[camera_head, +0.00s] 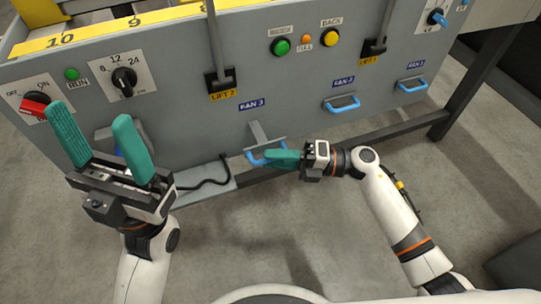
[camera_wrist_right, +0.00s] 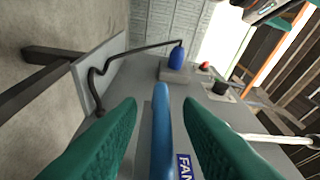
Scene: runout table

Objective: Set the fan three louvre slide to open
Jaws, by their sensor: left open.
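The fan three louvre slide has a blue handle (camera_head: 254,158) on a grey bracket (camera_head: 257,133), below the FAN 3 label (camera_head: 252,104) at the panel's lower edge. My right gripper (camera_head: 273,158) is at this handle in the head view and covers part of it. In the right wrist view the blue handle (camera_wrist_right: 162,130) lies between the two green fingers of my right gripper (camera_wrist_right: 160,108). A gap shows on each side, so the gripper is open around the handle. My left gripper (camera_head: 90,112) is open and empty in front of the panel's left part.
Fan 2 (camera_head: 342,104) and fan 1 (camera_head: 411,85) have similar blue handles further right. A red-handled switch (camera_head: 36,107), a rotary dial (camera_head: 124,80) and the LIFT 2 lever (camera_head: 220,80) are on the panel. A black cable (camera_head: 207,183) lies low, left of fan 3.

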